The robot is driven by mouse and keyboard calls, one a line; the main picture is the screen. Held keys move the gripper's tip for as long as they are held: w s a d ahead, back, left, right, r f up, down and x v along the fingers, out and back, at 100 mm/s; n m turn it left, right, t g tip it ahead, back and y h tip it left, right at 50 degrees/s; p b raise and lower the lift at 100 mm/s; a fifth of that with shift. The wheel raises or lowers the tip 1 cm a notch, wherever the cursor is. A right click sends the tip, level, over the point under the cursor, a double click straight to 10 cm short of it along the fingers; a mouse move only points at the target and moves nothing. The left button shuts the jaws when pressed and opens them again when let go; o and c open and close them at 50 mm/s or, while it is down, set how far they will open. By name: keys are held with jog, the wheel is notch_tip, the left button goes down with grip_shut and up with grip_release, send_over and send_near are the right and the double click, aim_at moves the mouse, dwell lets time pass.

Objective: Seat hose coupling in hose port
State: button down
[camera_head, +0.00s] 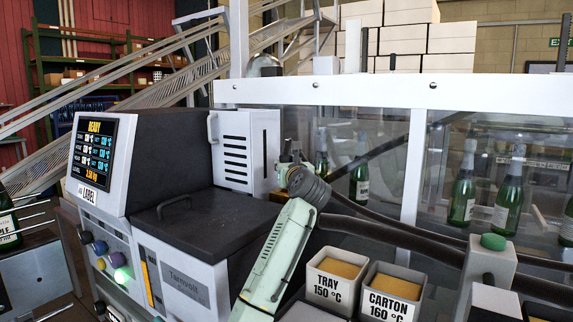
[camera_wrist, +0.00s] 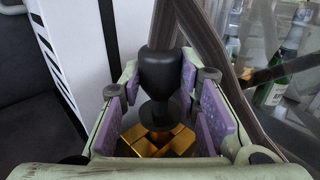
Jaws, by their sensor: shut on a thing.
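My gripper (camera_wrist: 160,78) has its purple-padded fingers on both sides of a black, rounded hose coupling (camera_wrist: 159,72), shut on it. The coupling has a wide bulb and a narrower neck below. In the head view my gripper (camera_head: 291,163) is small and partly hidden by my own arm, just right of the white slotted housing (camera_head: 250,150). I cannot make out the coupling in it there. I cannot clearly tell the hose port in either view, nor whether the coupling touches it. A dark hose (camera_wrist: 203,35) runs behind the coupling in the wrist view.
The grey melter (camera_head: 200,225) with its lit screen (camera_head: 91,152) stands left of my arm. Bins marked TRAY (camera_head: 330,287) and CARTON (camera_head: 390,305) stand lower right. Dark hoses (camera_head: 395,235) run right. Behind clear panels are green bottles (camera_head: 463,190). Gold blocks (camera_wrist: 160,140) lie below my fingers.

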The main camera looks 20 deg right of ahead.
jog(key=shift+f+b, duration=0.55)
jog(key=shift+f, duration=1)
jog(key=c, duration=1.1)
grip_release()
jog(key=shift+s, duration=0.15)
jog(key=s, duration=0.4)
jog(key=s+a, duration=0.1)
jog(key=s, duration=0.6)
jog(key=shift+s+a, duration=0.25)
jog(key=shift+s, duration=0.1)
